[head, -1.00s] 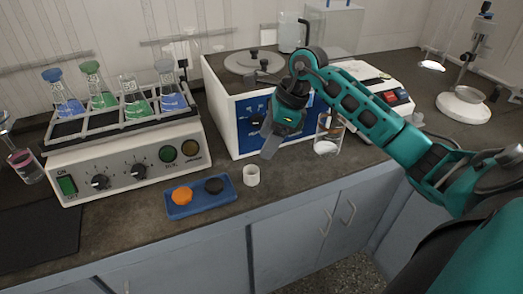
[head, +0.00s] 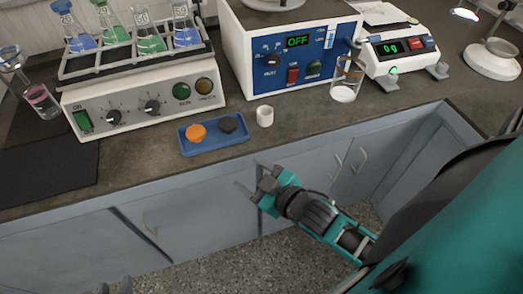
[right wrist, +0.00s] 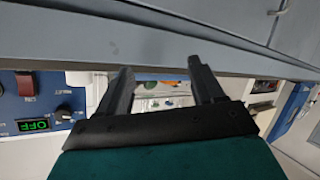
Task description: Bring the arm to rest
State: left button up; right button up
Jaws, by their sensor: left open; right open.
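My right arm reaches in from the lower right of the head view. Its gripper (head: 254,176) is open and empty, in front of the cabinet doors and below the counter's front edge. In the right wrist view the two fingers of the right gripper (right wrist: 160,68) stand apart with nothing between them. Only the dark fingertips of my left gripper (head: 116,287) show at the bottom edge of the head view. They are apart, and the rest of that arm is out of view.
The counter (head: 330,130) holds a blue-fronted device (head: 330,62) reading OFF, a flask shaker (head: 135,110), a blue tray (head: 215,145) with orange and black pieces, a white cup (head: 265,115), a beaker (head: 345,85) and a balance (head: 400,50). Grey cabinets (head: 200,200) stand below.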

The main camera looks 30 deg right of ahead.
jog(key=s+a+f+m+g, duration=0.1)
jog(key=s+f+m+g, duration=0.2)
jog(key=s+f, duration=0.2)
jog(key=shift+s+a+m+h, duration=0.15)
jog(key=shift+s+m+h, duration=0.15)
jog(key=shift+h, duration=0.1)
